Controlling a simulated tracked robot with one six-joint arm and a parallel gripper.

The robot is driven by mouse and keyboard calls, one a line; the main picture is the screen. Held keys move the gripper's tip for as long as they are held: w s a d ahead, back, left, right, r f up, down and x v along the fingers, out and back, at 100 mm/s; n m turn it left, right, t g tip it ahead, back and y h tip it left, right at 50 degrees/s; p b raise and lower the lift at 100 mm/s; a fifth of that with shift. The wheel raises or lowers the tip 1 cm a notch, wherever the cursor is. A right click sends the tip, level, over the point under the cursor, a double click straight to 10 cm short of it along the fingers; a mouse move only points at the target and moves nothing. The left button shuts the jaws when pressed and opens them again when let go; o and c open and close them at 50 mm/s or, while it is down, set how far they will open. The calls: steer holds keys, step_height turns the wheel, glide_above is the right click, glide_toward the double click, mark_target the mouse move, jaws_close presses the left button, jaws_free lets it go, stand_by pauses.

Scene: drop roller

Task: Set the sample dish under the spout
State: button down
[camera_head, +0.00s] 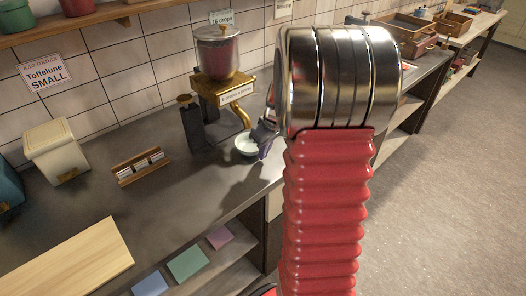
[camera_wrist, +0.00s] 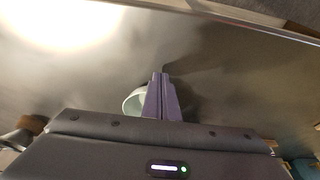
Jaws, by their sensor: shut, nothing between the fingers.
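The sample dish (camera_head: 247,145) is a small pale round bowl. It sits upright on the dark counter, just below the brass spout's open end in the head view. The spout (camera_head: 240,113) slants down from the front of the roller machine (camera_head: 219,62). My gripper (camera_head: 265,150) is low over the counter at the dish's right side, its purple fingers shut and empty. In the wrist view the shut fingers (camera_wrist: 161,78) partly cover the dish (camera_wrist: 131,103), which shows at their left. I cannot tell whether fingers and dish touch.
A wooden card holder (camera_head: 139,168) and a cream bin (camera_head: 56,150) stand left on the counter. A light wooden board (camera_head: 70,262) lies nearer. The counter's front edge runs close to the dish.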

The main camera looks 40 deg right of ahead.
steer(key=s, duration=0.3)
steer(key=shift+s+d+r, duration=0.1)
steer(key=shift+s+r, duration=0.1)
steer(key=shift+r, duration=0.1)
steer(key=v, duration=0.9)
steer(key=shift+r, duration=0.2)
steer(key=shift+m, duration=0.3)
